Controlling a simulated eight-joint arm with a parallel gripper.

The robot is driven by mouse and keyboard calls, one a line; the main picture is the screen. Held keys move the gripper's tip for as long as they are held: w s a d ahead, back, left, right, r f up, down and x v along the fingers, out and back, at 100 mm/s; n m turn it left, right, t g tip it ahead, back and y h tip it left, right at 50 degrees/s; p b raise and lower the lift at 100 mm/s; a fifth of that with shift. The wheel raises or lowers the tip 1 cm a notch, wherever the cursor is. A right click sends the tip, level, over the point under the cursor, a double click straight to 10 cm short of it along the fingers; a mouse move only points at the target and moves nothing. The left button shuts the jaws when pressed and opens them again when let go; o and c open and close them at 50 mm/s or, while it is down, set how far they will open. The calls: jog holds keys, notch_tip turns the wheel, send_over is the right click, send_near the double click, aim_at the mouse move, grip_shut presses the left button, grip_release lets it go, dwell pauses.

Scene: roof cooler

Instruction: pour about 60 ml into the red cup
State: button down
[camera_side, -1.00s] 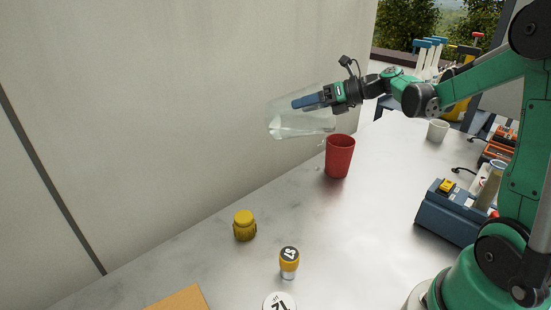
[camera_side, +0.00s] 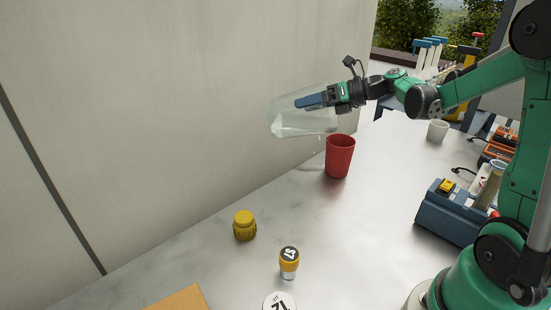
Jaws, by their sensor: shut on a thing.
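My gripper (camera_side: 318,101) is shut on a clear, see-through container (camera_side: 287,104). It holds the container tilted, above and to the left of the red cup. Some clear liquid (camera_side: 298,126) lies along the container's lower side. The red cup (camera_side: 339,158) stands upright on the metal surface, and the container's lower right edge is close above its rim. A tiny pale trace shows by that edge, too small to tell whether it is liquid falling. The inside of the cup and its level are hidden.
A pale wall (camera_side: 180,110) rises close behind the container.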

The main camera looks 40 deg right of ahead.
aim_at(275, 122)
jog(key=shift+s+d, duration=0.15)
jog(key=shift+w+a+f+g+h, duration=0.45)
jog(key=shift+w+g+h, duration=0.15)
jog(key=shift+g, duration=0.35)
jog(key=shift+w+a+f+g+h, duration=0.35)
jog(key=shift+w+g+h, duration=0.25)
jog(key=shift+g, duration=0.35)
dwell(0.6)
jog(key=w+a+f+g+h, duration=0.1)
jog(key=w+a+f+g, duration=0.1)
jog(key=w+g, duration=0.1)
jog(key=w+f+g+h, duration=0.1)
jog(key=shift+w+a+f+h, duration=0.2)
jog(key=shift+a+f+h, duration=0.1)
jog(key=shift+a, duration=0.1)
jog(key=shift+w+a+f+g+h, duration=0.6)
jog(key=shift+w+g, duration=0.15)
jog(key=shift+g, duration=0.25)
jog(key=shift+w+a+f+g+h, duration=0.55)
jog(key=shift+w+g, duration=0.2)
jog(key=shift+g, duration=0.25)
